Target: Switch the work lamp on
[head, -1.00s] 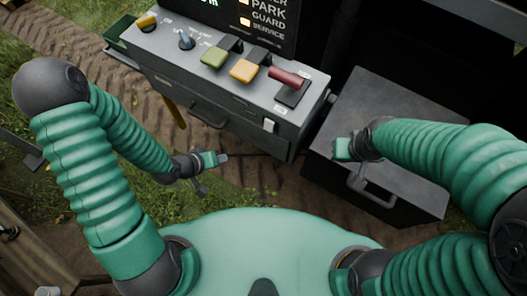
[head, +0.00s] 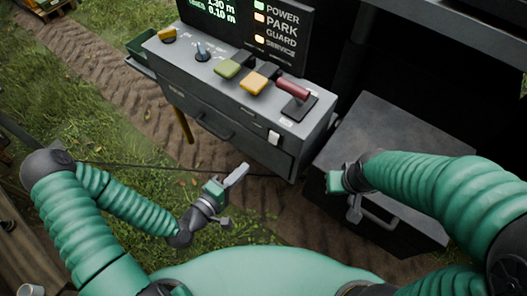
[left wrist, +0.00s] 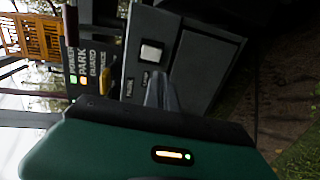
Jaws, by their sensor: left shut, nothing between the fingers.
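The grey control console (head: 232,128) stands ahead of me. On its front face, near the right end, is a small white rocker switch (head: 273,137); its label is too small to read. The switch also shows large in the left wrist view (left wrist: 151,53), just beyond my left fingertips (left wrist: 163,90). I cannot tell which way the rocker is set. My left gripper (head: 238,172) is shut and empty, below and left of the switch, pointing up toward the console front and apart from it. My right gripper (head: 337,182) is by the dark box; its finger opening is unclear.
The console top carries a yellow knob (head: 167,35), a blue-grey selector (head: 202,50), green (head: 228,68) and yellow (head: 254,83) levers and a red lever (head: 293,89). A display (head: 262,30) stands behind. A dark box (head: 395,130) with a handle is at right. Grass lies around my left gripper.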

